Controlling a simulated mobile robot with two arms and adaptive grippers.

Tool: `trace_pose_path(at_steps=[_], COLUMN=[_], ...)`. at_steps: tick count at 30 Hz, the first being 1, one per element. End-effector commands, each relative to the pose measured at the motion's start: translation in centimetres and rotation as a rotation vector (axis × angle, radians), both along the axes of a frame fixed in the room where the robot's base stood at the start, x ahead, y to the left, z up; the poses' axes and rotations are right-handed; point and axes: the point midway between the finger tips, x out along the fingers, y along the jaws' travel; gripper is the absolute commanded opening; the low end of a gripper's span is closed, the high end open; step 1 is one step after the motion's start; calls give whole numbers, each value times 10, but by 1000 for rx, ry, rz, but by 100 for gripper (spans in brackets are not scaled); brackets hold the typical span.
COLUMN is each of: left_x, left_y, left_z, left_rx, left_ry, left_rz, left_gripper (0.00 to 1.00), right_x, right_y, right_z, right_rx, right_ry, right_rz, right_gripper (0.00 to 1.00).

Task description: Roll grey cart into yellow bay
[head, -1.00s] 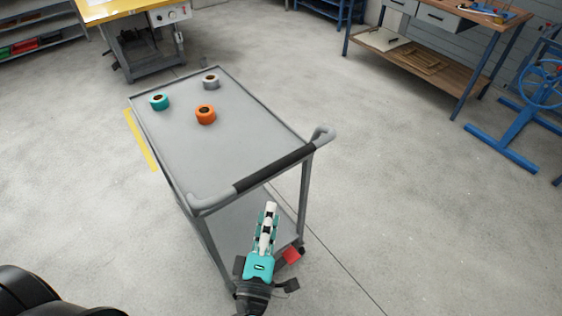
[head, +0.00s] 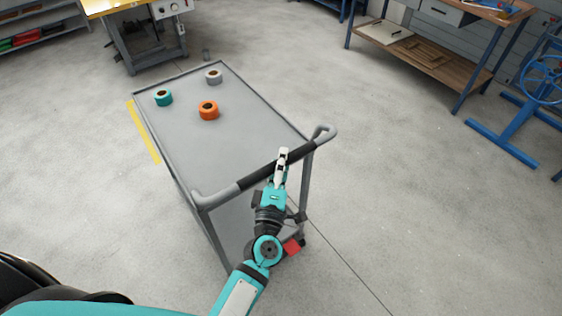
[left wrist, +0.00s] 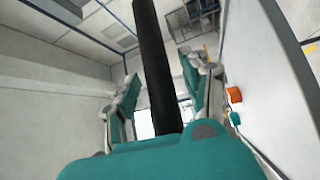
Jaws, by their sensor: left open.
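The grey cart (head: 235,135) stands on the floor in the head view, its handle end toward me. Its push handle has a black grip (head: 262,172). My left gripper (head: 282,158) is at the right part of this grip, fingers open. In the left wrist view the black grip (left wrist: 158,65) runs between the two spread fingers of the left gripper (left wrist: 163,92), and neither finger visibly closes on it. A yellow floor line (head: 145,133) shows along the cart's left side; the rest of the bay marking is not visible. My right gripper is out of view.
Teal (head: 163,98), orange (head: 209,110) and grey (head: 213,77) rolls sit on the cart top. A yellow-topped machine table (head: 137,42) stands beyond the cart. A wooden workbench (head: 440,60) and blue stand (head: 505,140) are at right. Floor right of the cart is clear.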

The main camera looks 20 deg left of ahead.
Motion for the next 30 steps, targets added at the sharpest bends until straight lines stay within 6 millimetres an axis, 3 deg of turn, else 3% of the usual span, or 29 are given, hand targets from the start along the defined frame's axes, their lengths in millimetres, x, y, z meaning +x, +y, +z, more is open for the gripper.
trace_pose_path(at_steps=[2, 12, 25, 30], left_x=[0, -1, 1, 7], left_y=[0, 0, 1, 10], left_z=[0, 0, 0, 2], left_rx=[0, 0, -2, -1], left_ry=[0, 0, -1, -4], left_rz=[0, 0, 1, 3], left_gripper=[45, 1, 0, 0], right_x=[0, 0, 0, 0], right_y=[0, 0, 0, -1], right_z=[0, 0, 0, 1], right_rx=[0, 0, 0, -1], right_ry=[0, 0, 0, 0], right_rz=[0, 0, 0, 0], right_gripper=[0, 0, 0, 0])
